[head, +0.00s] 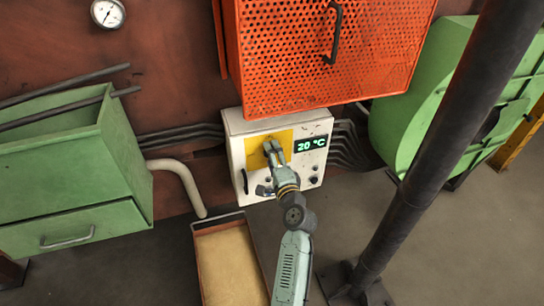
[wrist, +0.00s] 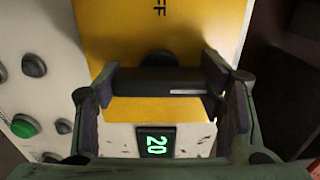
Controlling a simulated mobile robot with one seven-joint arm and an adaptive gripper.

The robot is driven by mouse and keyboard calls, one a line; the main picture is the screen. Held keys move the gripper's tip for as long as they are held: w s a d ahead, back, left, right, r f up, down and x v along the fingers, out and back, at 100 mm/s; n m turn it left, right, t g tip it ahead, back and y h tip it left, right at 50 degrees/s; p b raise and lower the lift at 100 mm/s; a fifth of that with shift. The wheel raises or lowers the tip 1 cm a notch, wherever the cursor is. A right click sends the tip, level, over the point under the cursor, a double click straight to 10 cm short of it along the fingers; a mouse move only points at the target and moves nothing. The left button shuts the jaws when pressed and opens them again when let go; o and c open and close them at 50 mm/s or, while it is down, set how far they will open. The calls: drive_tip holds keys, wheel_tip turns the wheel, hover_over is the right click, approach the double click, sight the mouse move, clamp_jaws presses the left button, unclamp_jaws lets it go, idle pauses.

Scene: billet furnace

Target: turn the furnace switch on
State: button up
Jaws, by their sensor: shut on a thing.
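The white control box (head: 236,128) hangs on the wall under the orange perforated door. It has a yellow plate (head: 256,160), also filling the middle of the wrist view (wrist: 130,35). A green display (head: 311,144) reads 20 °C. My gripper (head: 273,148) is at the yellow plate and hides the switch in the head view. In the wrist view my gripper (wrist: 160,82) is shut on the black bar-shaped switch handle (wrist: 150,80), one finger at each end. A pale line marks the handle's right half. The letters "FF" show above it, cut by the frame edge.
Several dark buttons and a green button (wrist: 24,126) sit on the box beside the plate. The orange perforated door (head: 320,60) juts out above. A green cabinet (head: 75,185) stands left, a sand-coloured tray (head: 196,226) below, and a dark post (head: 420,180) right.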

drive_tip(key=shift+r, duration=0.1)
drive_tip(key=o, duration=1.2)
drive_tip(key=shift+c, duration=0.2)
drive_tip(key=v, duration=1.2)
